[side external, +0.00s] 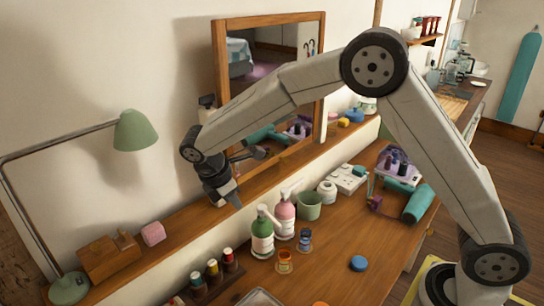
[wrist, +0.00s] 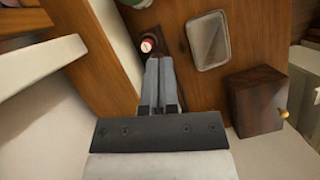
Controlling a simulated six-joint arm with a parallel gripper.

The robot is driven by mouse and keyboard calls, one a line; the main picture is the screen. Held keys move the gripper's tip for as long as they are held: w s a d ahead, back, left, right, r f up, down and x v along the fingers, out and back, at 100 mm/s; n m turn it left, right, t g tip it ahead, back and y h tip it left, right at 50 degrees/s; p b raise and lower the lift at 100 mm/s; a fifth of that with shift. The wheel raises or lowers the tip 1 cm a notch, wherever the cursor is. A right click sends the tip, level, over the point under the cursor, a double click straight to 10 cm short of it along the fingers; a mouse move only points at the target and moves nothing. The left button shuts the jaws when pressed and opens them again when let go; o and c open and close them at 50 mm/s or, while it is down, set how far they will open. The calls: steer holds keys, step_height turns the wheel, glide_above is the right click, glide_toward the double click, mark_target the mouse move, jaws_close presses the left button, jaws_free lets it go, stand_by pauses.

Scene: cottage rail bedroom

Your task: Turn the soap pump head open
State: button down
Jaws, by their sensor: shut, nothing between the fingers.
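The green bottle's pump head (side external: 266,213) and the pink one's (side external: 290,193) are both upright. I cannot tell which one is meant, or how far either head is turned. My gripper (side external: 238,203) is up and left of both bottles, near the shelf and apart from them. In the wrist view its fingers (wrist: 160,62) are together and empty. Neither pump is clearly visible there.
A rack (side external: 222,279) of small capped bottles stands left of the pumps; one red cap (wrist: 147,44) is near my fingertips in the wrist view. A grey tray (wrist: 208,42) and dark box (wrist: 258,100) lie right.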

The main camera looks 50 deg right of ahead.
mark_target(271, 221)
steer(key=s+d+f, duration=0.2)
steer(key=d+f, duration=0.5)
steer(key=f, duration=0.2)
steer(key=shift+d, duration=0.2)
stand_by(0.6)
steer(key=shift+s+d+n+t, duration=0.2)
steer(key=shift+d+n+t, duration=0.15)
steer(key=shift+n, duration=0.45)
steer(key=shift+s+d+n+t, duration=0.15)
steer(key=shift+d+n+t, duration=0.15)
steer(key=shift+n, duration=0.5)
steer(key=shift+a, duration=0.1)
steer(key=shift+w+a, duration=0.5)
steer(key=shift+a, duration=0.1)
